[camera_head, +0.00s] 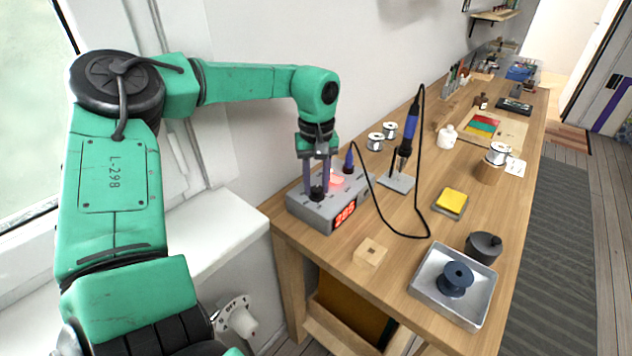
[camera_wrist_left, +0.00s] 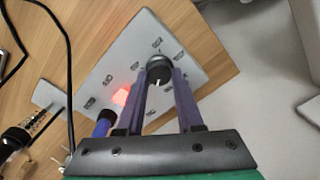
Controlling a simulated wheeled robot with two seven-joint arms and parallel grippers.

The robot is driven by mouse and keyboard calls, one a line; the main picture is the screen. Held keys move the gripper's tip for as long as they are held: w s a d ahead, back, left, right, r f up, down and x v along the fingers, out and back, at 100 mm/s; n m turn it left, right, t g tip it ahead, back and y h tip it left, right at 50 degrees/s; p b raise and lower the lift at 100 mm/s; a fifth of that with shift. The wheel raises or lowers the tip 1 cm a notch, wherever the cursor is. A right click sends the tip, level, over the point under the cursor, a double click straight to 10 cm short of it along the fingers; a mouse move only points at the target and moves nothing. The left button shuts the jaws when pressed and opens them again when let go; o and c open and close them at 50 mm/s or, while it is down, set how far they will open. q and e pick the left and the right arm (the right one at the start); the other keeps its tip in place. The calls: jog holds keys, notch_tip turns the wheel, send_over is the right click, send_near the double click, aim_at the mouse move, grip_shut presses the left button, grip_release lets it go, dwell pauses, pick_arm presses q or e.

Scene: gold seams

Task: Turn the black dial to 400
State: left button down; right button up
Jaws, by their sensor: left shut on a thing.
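The black dial (camera_head: 317,193) sits on top of the grey station box (camera_head: 345,198). My left gripper (camera_head: 316,184) points down from above with its two purple-grey fingers shut on the dial. In the left wrist view the fingertips (camera_wrist_left: 160,75) sit on either side of the dial (camera_wrist_left: 159,62), and a white mark shows on the dial. Printed numbers ring it on the box top, too small to read surely. A red display (camera_head: 345,214) on the box's front shows three digits, hard to read surely, perhaps 286. My right gripper is not in view.
The blue-handled soldering iron (camera_head: 411,120) stands in its holder right of the box, its black cable looping over the table. A wooden block (camera_head: 370,251), yellow sponge (camera_head: 453,201) and metal tray (camera_head: 426,277) with a dark spool (camera_head: 456,277) lie nearer the front and right.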

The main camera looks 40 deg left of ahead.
aim_at(317, 187)
pick_arm(q)
jog(key=shift+w+r+m, duration=0.15)
jog(key=shift+m, duration=2.15)
jog(key=c, duration=0.5)
grip_release()
jog(key=shift+c, duration=0.2)
notch_tip(317, 187, up, 14)
jog(key=shift+r+p, duration=0.25)
jog(key=shift+p, duration=0.1)
